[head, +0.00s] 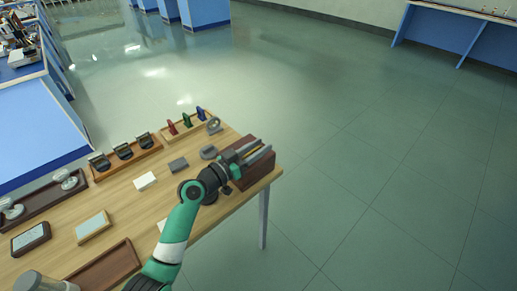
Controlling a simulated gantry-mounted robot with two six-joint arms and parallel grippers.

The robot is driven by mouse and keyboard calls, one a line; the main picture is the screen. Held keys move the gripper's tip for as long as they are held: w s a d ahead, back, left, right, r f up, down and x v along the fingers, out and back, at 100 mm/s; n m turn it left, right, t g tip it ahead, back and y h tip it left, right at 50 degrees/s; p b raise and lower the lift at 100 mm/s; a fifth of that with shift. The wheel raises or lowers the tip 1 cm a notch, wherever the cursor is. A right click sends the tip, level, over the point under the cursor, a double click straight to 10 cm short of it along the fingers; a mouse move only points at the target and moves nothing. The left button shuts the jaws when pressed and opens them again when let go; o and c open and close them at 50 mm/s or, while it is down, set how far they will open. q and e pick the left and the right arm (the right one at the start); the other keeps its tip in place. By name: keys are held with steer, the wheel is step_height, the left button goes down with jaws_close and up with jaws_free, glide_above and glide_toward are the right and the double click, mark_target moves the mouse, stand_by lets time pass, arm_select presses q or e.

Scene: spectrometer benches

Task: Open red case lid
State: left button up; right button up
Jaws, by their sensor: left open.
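The red case (258,174) is a dark reddish-brown box at the right end of the wooden table. My left gripper (263,154) is over the top of the case, with its two grey fingers spread apart and pointing to the upper right. The gripper and wrist hide much of the case's top, so I cannot tell how the lid sits or whether the fingers touch it. My right gripper is not in view.
The wooden table (128,201) also holds a rack with red, green and blue pieces (187,121), a tray of dark holders (123,153), a white block (145,181) and a grey block (178,164). Open floor (380,190) lies right of the table.

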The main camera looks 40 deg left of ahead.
arm_select(q)
jaws_close()
stand_by(1.4)
